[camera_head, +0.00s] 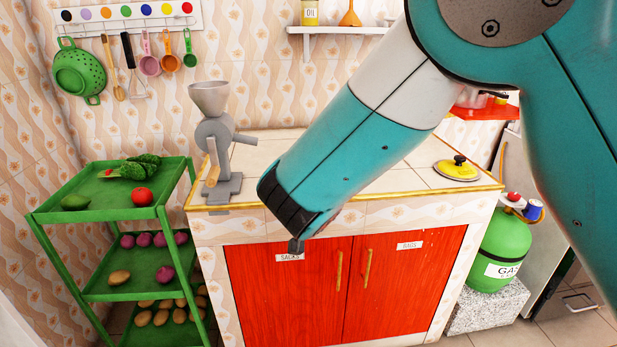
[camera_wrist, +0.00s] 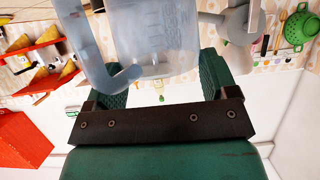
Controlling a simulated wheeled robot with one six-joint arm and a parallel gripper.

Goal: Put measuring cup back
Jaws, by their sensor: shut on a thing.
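The measuring cup (camera_wrist: 150,35) is clear bluish plastic with faint markings and a handle. It fills the upper middle of the wrist view, cut off by the top edge. My gripper (camera_wrist: 160,82) is shut on it, with a green finger on either side. In the head view my arm comes down from the upper right and ends in front of the counter. The cup and the fingertips are hidden there.
A tiled counter (camera_head: 370,182) carries a grey grinder (camera_head: 213,135) and a yellow lid (camera_head: 457,168). A white wall shelf (camera_head: 350,30) holds an oil container (camera_head: 309,12) and an orange funnel (camera_head: 350,14). A green rack (camera_head: 100,214) stands left. The counter's middle looks clear.

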